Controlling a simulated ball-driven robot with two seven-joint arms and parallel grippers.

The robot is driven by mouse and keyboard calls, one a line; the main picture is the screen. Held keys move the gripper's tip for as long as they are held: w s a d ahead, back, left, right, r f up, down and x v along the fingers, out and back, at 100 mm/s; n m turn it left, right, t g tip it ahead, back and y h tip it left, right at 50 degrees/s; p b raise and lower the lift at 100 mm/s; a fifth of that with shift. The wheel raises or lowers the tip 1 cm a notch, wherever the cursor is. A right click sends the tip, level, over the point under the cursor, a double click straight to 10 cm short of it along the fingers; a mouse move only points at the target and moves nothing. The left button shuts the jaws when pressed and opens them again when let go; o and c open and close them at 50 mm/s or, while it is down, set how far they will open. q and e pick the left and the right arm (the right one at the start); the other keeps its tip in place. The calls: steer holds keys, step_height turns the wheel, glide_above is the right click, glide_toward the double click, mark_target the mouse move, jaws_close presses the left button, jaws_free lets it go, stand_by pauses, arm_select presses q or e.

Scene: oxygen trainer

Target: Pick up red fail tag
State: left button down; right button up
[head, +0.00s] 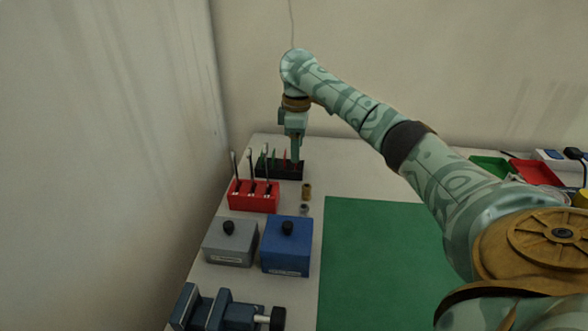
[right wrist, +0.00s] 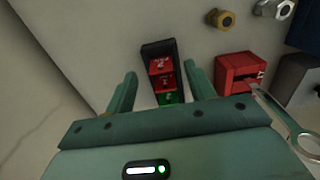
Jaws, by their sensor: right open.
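A black rack (head: 282,172) at the far end of the table holds upright green tags (head: 262,162) and red tags (head: 285,158). The right wrist view shows the rack (right wrist: 157,47) with red fail tags (right wrist: 160,66) towards its far end and green tags (right wrist: 168,97) nearer my palm. My right gripper (head: 294,157) points down over the rack. In the wrist view its open fingers (right wrist: 161,70) stand on either side of the rack, with nothing held. In the head view the gripper partly hides the red tags. My left gripper is in neither view.
A red rack (head: 253,197) with upright tools stands in front of the black one. A brass fitting (head: 307,191) and a small grey fitting (head: 304,209) are beside it. Grey (head: 230,243) and blue (head: 286,247) boxes stand nearer. A green mat (head: 375,250) lies clear.

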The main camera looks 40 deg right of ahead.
step_height(320, 180, down, 4)
steer(key=shift+w+r+b, duration=0.1)
steer(key=shift+b, duration=0.75)
steer(key=shift+r, duration=0.2)
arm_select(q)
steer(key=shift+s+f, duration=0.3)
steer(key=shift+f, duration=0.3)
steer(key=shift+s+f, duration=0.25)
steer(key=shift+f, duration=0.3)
arm_select(e)
steer(key=c, duration=1)
steer(key=shift+c, duration=0.2)
